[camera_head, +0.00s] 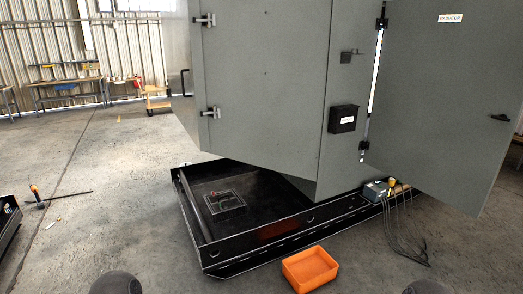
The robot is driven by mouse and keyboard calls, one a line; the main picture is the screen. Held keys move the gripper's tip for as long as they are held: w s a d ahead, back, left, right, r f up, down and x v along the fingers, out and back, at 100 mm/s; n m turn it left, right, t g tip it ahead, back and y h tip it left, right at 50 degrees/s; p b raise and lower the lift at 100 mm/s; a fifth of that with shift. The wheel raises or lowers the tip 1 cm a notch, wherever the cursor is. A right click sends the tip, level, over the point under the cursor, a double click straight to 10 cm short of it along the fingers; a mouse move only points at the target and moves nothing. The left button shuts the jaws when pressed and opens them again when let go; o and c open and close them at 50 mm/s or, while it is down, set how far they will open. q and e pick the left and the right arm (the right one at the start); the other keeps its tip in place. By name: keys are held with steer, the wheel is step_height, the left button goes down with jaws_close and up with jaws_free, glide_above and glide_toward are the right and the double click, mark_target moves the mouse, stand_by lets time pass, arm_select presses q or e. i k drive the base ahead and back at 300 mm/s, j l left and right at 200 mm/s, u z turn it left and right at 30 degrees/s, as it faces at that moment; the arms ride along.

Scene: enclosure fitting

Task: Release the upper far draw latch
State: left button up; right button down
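A large grey enclosure (265,85) stands at the centre. An upper latch (205,20) and a lower latch (210,113) sit on its left edge, both with dark metal parts. Another dark latch or handle (351,54) is on the right-hand face, above a black labelled box (343,119). Which of these is the far draw latch is not clear, and whether they are fastened is too small to tell. Neither of my grippers is in view. Two dark rounded shapes at the bottom edge look like parts of my own arms.
A grey door panel (440,110) stands out at right. A black base frame (260,225) lies under the enclosure, holding a small dark unit (225,202). An orange bin (310,268) is on the floor in front. A grey box with cables (376,190) is at right.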

mark_target(208, 20)
steer(key=i+u, duration=0.2)
steer(key=i, duration=0.3)
steer(key=i+l+u, duration=0.2)
steer(key=i, duration=0.3)
steer(key=i+l+u, duration=0.2)
steer(key=i, duration=0.3)
steer(key=i+l+u, duration=0.2)
steer(key=i+l, duration=0.15)
steer(key=i, duration=0.15)
